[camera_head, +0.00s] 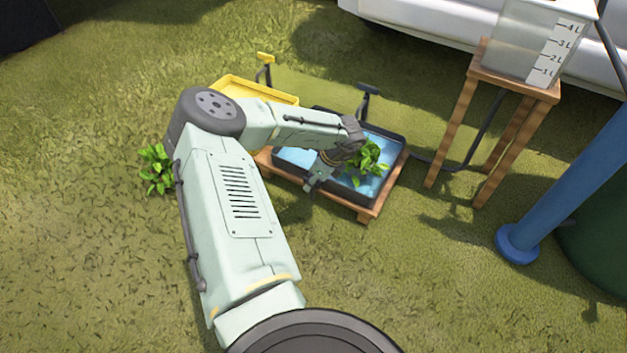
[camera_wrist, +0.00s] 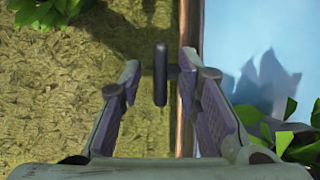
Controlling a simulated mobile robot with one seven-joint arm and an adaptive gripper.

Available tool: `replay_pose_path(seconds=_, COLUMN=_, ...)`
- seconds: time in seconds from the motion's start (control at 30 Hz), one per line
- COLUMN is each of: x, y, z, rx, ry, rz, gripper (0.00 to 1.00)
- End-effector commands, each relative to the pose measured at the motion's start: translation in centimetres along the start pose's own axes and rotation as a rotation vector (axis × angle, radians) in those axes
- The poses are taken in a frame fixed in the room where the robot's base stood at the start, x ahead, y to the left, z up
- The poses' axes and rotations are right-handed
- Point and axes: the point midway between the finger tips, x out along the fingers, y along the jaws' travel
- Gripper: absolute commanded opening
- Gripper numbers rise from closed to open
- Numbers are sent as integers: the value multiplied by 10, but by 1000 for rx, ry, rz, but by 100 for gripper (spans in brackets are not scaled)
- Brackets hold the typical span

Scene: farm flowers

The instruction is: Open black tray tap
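The black tray (camera_head: 345,199) holds light blue water and a leafy green plant, and sits on a low wooden stand. A black tap-like fixture (camera_head: 367,92) rises at its far side. My gripper (camera_head: 313,186) is low at the tray's near left edge. In the wrist view my gripper (camera_wrist: 160,66) is open, a finger on each side. Between the fingers is a dark upright bar (camera_wrist: 160,78) with a short stub toward the tray edge; it looks like a tap handle. I see no clear contact. In the head view my arm hides this bar.
A yellow tray (camera_head: 230,84) with a yellow tap (camera_head: 264,62) stands behind my arm. A graduated container (camera_head: 513,40) stands on a wooden stool (camera_head: 510,84) at right, with a black hose to the black tray. A blue post (camera_head: 570,180) stands right. Grass in front is clear.

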Motion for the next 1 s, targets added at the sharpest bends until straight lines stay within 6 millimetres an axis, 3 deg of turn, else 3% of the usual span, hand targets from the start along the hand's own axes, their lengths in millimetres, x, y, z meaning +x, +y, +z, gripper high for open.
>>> replay_pose_path(seconds=0.1, x=0, y=0, z=0, rx=0, ry=0, rz=0, gripper=30)
replay_pose_path(seconds=0.57, x=0, y=0, z=0, rx=0, ry=0, rz=0, gripper=0)
replay_pose_path(seconds=1.0, x=-2, y=0, z=0, rx=-7, ry=2, rz=4, gripper=0)
